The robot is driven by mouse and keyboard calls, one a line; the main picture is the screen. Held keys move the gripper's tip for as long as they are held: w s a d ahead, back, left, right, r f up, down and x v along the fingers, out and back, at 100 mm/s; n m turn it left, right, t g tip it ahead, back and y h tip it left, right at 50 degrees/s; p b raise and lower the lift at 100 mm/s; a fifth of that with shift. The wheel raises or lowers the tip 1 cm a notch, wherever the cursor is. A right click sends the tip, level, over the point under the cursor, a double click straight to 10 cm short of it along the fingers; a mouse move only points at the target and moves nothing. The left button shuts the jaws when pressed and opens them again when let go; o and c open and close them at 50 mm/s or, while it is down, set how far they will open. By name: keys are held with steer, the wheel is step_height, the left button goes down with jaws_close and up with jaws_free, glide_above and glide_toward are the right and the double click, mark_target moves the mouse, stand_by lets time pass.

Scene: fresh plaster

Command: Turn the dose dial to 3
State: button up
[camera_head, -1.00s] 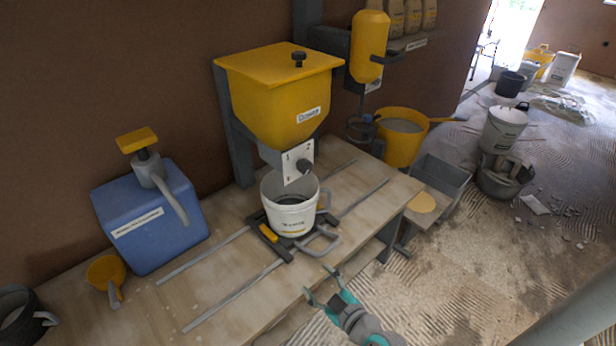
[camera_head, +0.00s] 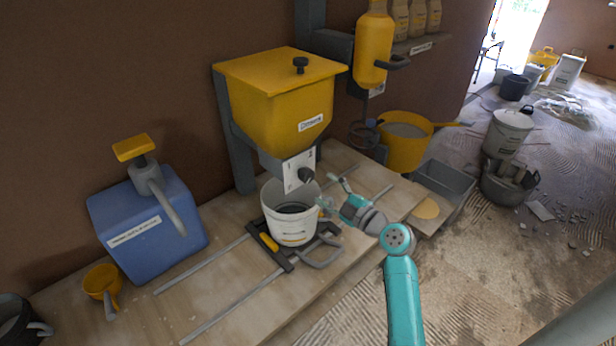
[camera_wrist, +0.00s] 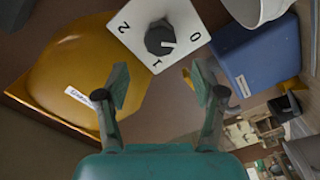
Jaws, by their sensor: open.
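The dose dial (camera_head: 306,176) is a dark round knob on a white plate (camera_head: 291,181) below the yellow hopper (camera_head: 285,112). In the wrist view the dial (camera_wrist: 160,38) lies ahead of my gripper, with 0, 1 and 2 readable around it. Its pale mark points towards the 0. The 3 is not visible there. My gripper (camera_head: 331,194) is open and empty, to the right of the dial and slightly below it in the head view. In the wrist view the fingers of my gripper (camera_wrist: 155,84) stand apart, short of the dial and not touching it.
A white bucket (camera_head: 290,228) stands under the hopper on a dark sliding frame (camera_head: 270,243) with a handle. A blue canister (camera_head: 150,235) with a pump is at left. A yellow bottle (camera_head: 371,50) hangs at upper right.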

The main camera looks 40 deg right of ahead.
mark_target(309, 178)
steer(key=w, duration=0.8)
steer(key=shift+a, duration=0.15)
steer(key=c, duration=1.1)
